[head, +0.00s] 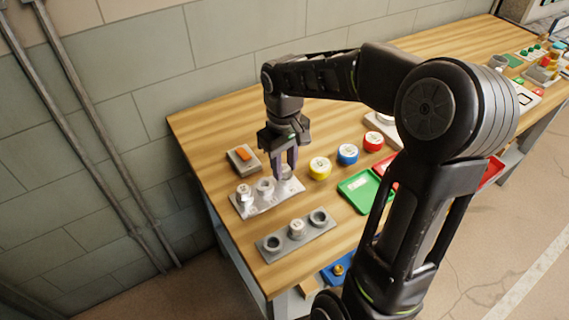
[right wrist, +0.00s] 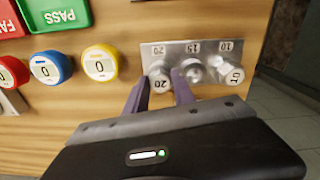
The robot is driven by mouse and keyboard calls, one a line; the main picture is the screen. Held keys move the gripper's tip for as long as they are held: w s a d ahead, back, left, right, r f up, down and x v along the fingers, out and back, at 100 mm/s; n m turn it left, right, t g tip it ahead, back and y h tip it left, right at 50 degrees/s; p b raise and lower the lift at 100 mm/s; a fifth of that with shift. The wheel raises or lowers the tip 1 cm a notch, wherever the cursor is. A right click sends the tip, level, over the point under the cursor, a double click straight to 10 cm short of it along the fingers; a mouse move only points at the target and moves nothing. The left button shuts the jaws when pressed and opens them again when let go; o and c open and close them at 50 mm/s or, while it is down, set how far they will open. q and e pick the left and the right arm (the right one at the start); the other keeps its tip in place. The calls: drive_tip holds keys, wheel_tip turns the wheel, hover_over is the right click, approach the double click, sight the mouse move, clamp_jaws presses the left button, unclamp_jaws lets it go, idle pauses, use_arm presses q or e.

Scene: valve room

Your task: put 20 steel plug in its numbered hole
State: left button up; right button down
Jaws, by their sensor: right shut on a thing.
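The steel plug marked 20 (right wrist: 159,82) is between the fingers of my right gripper (head: 286,172), which is shut on it; the gripper shows in the right wrist view too (right wrist: 160,92). The plug is at the 20 end of the numbered steel plate (right wrist: 216,51), which also shows in the head view (head: 258,209). I cannot tell if it is seated; the fingers hide its base. The 15 position (right wrist: 193,71) shows a raised ring. My left gripper is not in view.
A grey block (head: 284,244) in front has a plug (head: 297,227) in its middle and open holes either side. A grey box with an orange top (head: 244,156) stands behind the plate. Yellow (head: 320,168), blue (head: 347,154) and red (head: 373,141) knobs and a green tray (head: 351,200) lie right.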

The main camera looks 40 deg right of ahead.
drive_tip(key=shift+f, duration=0.1)
idle(0.6)
drive_tip(key=c, duration=1)
unclamp_jaws()
drive_tip(key=shift+o, duration=0.2)
drive_tip(key=shift+r, duration=0.2)
drive_tip(key=shift+r+p, duration=3.1)
drive_tip(key=shift+r, duration=0.7)
drive_tip(key=shift+s, duration=0.1)
